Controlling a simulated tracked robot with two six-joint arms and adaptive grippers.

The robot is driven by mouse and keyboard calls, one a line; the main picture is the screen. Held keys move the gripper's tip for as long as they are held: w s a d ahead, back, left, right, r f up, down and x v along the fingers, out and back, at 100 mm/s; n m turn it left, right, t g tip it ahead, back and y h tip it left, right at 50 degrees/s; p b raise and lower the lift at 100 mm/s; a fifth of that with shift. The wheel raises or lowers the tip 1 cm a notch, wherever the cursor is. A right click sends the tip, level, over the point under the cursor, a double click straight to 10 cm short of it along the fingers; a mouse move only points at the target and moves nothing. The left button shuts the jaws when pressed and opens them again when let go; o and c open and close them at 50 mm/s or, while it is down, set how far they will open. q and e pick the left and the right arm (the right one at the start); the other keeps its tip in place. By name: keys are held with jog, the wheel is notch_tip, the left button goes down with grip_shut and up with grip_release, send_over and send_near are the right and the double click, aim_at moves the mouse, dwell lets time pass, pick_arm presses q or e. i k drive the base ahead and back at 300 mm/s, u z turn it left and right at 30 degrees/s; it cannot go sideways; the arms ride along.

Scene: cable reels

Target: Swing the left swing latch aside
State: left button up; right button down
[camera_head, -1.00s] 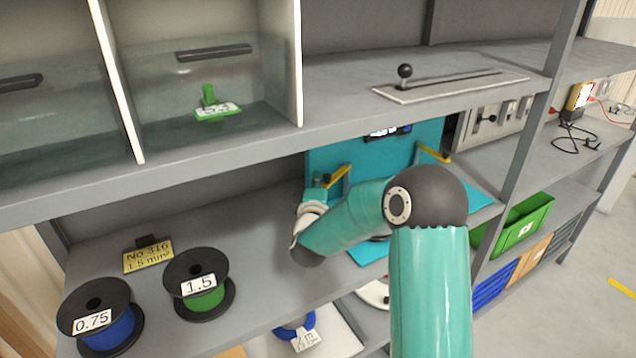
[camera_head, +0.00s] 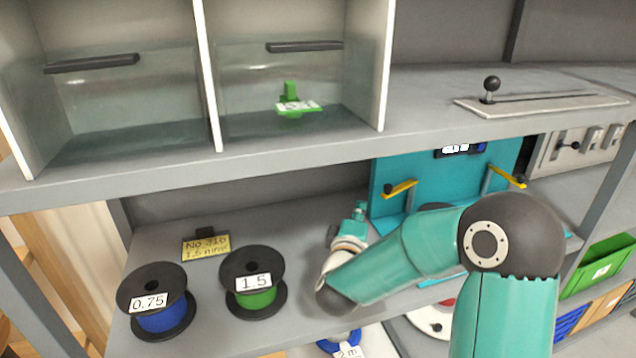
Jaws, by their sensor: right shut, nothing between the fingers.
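The left swing latch is a yellow bar (camera_head: 400,188) on a post at the left of the teal machine (camera_head: 450,172) on the middle shelf. A second yellow swing latch (camera_head: 507,176) sits on a post at its right. My right gripper (camera_head: 358,212) is shut and empty, left of and a little below the left latch in the picture, apparently apart from it. Its fingers are small and partly hidden by my wrist. My right forearm covers the machine's lower front. My left gripper is not in view.
A black-flanged blue reel marked 0.75 (camera_head: 157,300) and a green reel marked 1.5 (camera_head: 253,282) stand left of my wrist. A yellow card (camera_head: 206,247) stands behind them. The upper shelf (camera_head: 300,160) overhangs the machine; a slotted lever plate (camera_head: 540,104) lies on it.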

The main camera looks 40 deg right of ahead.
aim_at(401, 184)
jog(key=k, duration=1)
